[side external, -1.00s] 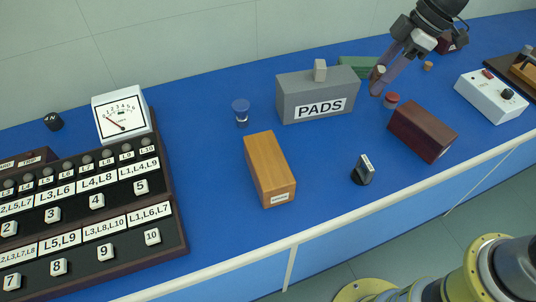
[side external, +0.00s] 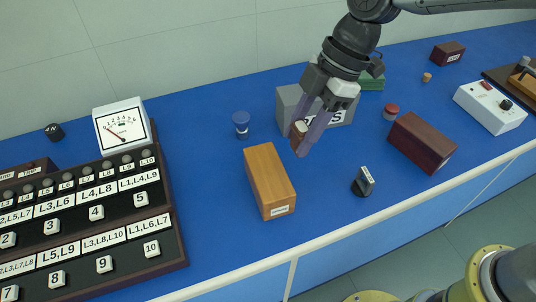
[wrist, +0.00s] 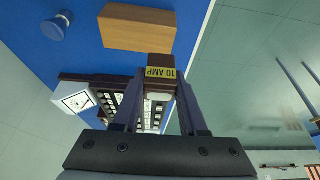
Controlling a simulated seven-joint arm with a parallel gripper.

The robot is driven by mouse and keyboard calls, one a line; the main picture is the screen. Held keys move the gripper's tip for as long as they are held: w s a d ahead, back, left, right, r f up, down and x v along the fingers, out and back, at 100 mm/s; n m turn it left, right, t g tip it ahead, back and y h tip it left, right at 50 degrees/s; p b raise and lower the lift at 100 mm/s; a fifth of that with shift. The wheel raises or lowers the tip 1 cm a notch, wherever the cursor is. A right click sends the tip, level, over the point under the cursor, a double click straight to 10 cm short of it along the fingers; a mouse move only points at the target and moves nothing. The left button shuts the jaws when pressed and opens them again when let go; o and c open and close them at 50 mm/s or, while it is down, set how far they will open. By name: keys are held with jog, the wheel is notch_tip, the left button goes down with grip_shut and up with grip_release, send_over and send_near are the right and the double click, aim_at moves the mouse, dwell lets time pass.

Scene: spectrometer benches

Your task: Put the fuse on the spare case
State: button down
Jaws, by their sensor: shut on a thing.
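My gripper (side external: 306,140) is shut on the fuse, a small brown block (side external: 298,130), and holds it in the air in front of the grey PADS box. In the wrist view the fuse (wrist: 160,67) shows a yellow label reading 10 AMP between the fingers. An orange-brown wooden case (side external: 268,180) with a small white label lies just left of and below the gripper in the side view; it also shows beyond the fuse in the wrist view (wrist: 137,28). The fuse appears apart from it. The label is too small to read, so I cannot tell whether this is the spare case.
The grey PADS box (side external: 289,105) is partly hidden behind my gripper. A blue round knob-like item (side external: 241,122), a dark red box (side external: 421,143), a small dark labelled item (side external: 363,182) and a red-topped item (side external: 391,111) stand around. A numbered panel (side external: 175,235) fills the left.

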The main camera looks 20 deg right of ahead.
jog(key=w+a+f, duration=0.1)
jog(key=f, duration=0.1)
jog(key=w+a+f, duration=0.1)
jog(key=w+f, duration=0.1)
jog(key=w+a+f, duration=0.1)
jog(key=f, duration=0.1)
jog(key=shift+w+a+f, duration=0.1)
jog(key=shift+w+a, duration=0.15)
jog(key=shift+a, duration=0.15)
jog(key=shift+w+a+f, duration=0.1)
jog(key=shift+f, duration=1.55)
jog(key=shift+c, duration=2.2)
grip_release()
jog(key=shift+f, duration=0.15)
jog(key=v, duration=1.2)
